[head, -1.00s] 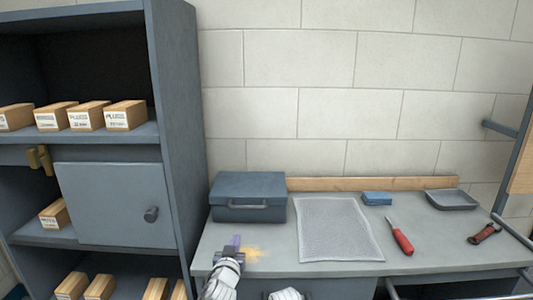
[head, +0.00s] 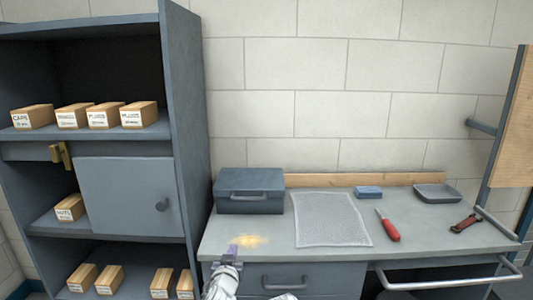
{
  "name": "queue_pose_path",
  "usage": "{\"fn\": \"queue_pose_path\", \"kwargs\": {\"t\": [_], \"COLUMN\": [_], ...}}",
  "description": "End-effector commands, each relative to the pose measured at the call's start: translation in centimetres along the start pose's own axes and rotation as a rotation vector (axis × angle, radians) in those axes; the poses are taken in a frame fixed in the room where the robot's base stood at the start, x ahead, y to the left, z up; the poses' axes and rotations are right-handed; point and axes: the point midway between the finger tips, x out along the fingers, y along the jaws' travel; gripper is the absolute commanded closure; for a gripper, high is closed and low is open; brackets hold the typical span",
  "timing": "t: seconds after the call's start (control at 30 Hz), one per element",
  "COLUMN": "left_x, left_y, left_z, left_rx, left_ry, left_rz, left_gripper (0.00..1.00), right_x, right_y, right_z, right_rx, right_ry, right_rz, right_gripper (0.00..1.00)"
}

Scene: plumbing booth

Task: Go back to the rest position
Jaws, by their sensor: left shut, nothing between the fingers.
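My left gripper (head: 232,252) is at the bottom of the head view, in front of the front left edge of the workbench (head: 270,236). It is shut and empty. My right arm shows only as a small white part at the bottom edge, and its gripper is not in view.
A grey toolbox (head: 248,192), mesh mat (head: 333,219), blue block (head: 368,192), red-handled screwdriver (head: 389,228), grey tray (head: 437,193) and dark red tool (head: 465,223) are on the bench. A shelf cabinet (head: 187,120) with several boxes stands left. A rail (head: 440,284) juts out at lower right.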

Motion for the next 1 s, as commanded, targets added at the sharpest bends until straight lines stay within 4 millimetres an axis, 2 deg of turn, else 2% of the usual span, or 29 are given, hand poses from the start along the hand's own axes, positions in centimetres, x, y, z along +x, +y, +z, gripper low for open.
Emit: {"fn": "queue_pose_path", "kwargs": {"t": [0.17,0.37,0.57,0.67,0.8,0.9,1.0], "left_x": [-0.4,-1.4,-4.1,-7.1,-12.8,-16.6,-19.5], "left_y": [-0.3,-0.5,-0.2,0.6,2.3,3.3,4.1], "left_z": [0.9,2.9,6.0,8.0,10.5,11.3,11.7], "left_rx": [0.009,0.032,0.078,0.122,0.200,0.251,0.290], "left_ry": [-0.081,-0.237,-0.494,-0.694,-1.002,-1.177,-1.301], "left_rz": [-0.034,-0.081,-0.112,-0.102,-0.034,0.031,0.091], "left_gripper": [1.00,1.00,1.00,1.00,1.00,1.00,1.00], "right_x": [-0.9,-2.3,-4.4,-6.0,-8.1,-9.1,-9.7], "right_y": [0.1,0.2,0.4,0.6,0.8,0.9,0.9], "right_z": [0.1,0.1,0.3,0.4,0.5,0.6,0.6], "right_rx": [0.000,0.000,0.000,0.000,0.001,0.001,0.001], "right_ry": [0.000,0.000,0.000,0.000,0.000,0.000,0.000], "right_rz": [0.000,0.000,0.000,0.000,0.000,0.000,0.000], "right_gripper": [0.50,0.50,0.50,0.50,0.50,0.50,0.50]}}
